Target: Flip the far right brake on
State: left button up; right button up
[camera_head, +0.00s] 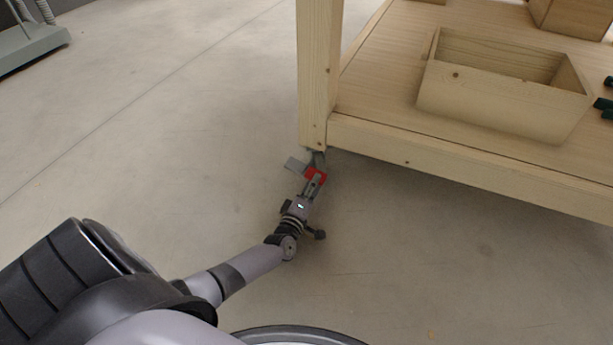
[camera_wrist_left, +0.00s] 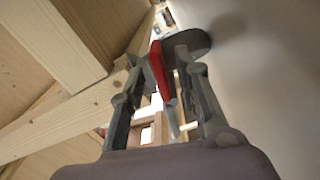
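The red brake (camera_head: 317,175) is on a grey caster (camera_head: 295,164) under the near corner leg of the wooden workbench (camera_head: 317,90). In the left wrist view the red brake (camera_wrist_left: 158,66) stands upright between my left fingers, with the rounded grey caster (camera_wrist_left: 189,43) behind it at the right. My left gripper (camera_head: 314,184) reaches the brake from below in the head view. Its fingers are apart, one on each side of the brake; I cannot tell whether they touch it. The gripper hides part of the caster. My right gripper is not in view.
The workbench's lower shelf carries an open wooden box (camera_head: 500,95) and some dark items at the right edge. The shelf's front beam (camera_head: 450,175) runs right from the leg. A grey metal base (camera_head: 30,42) stands at the far left. The concrete floor between is clear.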

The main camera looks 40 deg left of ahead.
pick_arm(q)
jog(key=v, duration=1.1)
jog(key=shift+s, duration=0.2)
jog(key=shift+f, duration=0.1)
